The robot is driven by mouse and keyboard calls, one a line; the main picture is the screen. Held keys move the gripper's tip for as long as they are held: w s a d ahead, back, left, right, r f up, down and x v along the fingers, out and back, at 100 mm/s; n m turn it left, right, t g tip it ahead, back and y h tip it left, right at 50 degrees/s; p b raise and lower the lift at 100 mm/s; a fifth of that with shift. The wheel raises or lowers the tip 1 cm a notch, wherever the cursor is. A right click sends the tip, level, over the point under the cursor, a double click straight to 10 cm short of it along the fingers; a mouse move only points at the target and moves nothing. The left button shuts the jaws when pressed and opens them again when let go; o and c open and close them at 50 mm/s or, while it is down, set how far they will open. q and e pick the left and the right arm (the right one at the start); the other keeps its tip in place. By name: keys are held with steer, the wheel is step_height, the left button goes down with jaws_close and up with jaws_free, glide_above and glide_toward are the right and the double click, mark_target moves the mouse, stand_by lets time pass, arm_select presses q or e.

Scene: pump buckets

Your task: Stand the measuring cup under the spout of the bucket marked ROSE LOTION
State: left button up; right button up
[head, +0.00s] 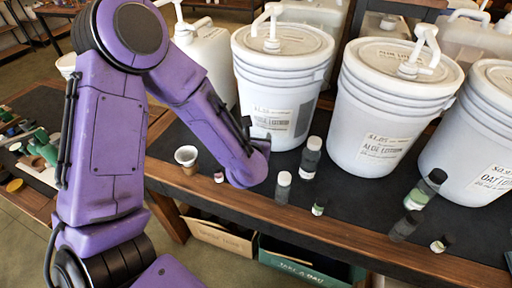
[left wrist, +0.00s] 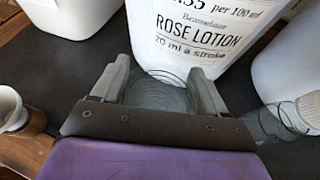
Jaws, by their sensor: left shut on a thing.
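The ROSE LOTION bucket (left wrist: 198,35) is white, with its printed label facing me in the left wrist view. In the head view it appears to be the left bucket (head: 279,85), its label partly covered by my arm; a white pump (head: 271,28) rises from its lid. My left gripper (left wrist: 157,90) is shut on the clear, ridged measuring cup (left wrist: 160,98), just in front of that bucket. In the head view my left gripper (head: 257,147) is low by the bucket's front, and the cup is hidden. I cannot tell whether the cup touches the table. My right gripper is not in view.
The ALOE LOTION bucket (head: 385,110) and OAT LOTION bucket (head: 478,135) stand to the right. A small white-topped cup (head: 187,158) is left of my gripper.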

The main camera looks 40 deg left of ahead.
arm_select(q)
steer(key=shift+w+a+f, duration=0.1)
steer(key=shift+w+f, duration=0.15)
steer(key=shift+f, duration=0.1)
step_height(320, 180, down, 3)
steer(key=shift+a+r, duration=0.1)
steer(key=shift+w+f, duration=0.2)
steer(key=shift+f, duration=0.2)
steer(key=shift+s, duration=0.1)
steer(key=shift+f+b, duration=0.15)
steer(key=shift+b, duration=0.15)
steer(key=o, duration=1)
steer(key=shift+o, duration=0.2)
